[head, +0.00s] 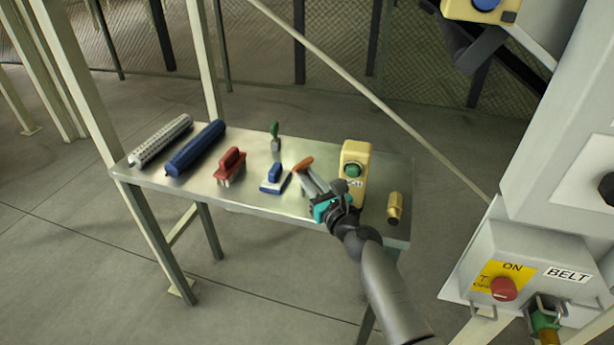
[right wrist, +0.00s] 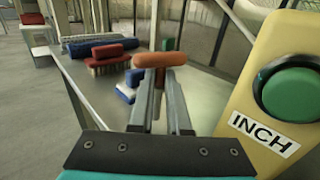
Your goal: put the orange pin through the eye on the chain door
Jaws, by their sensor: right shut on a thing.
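The orange pin (head: 303,163) is held at the tips of my right gripper (head: 307,179), above the table. In the right wrist view the orange pin (right wrist: 160,60) shows as a rounded orange bar lying crosswise, with a grey part below it between the fingers. My right gripper (right wrist: 160,108) is shut on it. The arm comes in from the lower right, over the table's front edge. I cannot make out the chain door or its eye in either view. My left gripper is not in view.
The metal table (head: 240,198) holds a blue roller (head: 195,148), a red brush (head: 231,165), a blue brush (head: 274,179) and a brass cylinder (head: 394,207). A yellow INCH button box (head: 355,160) stands close to my gripper. A grey BELT switch box (head: 520,262) is at right.

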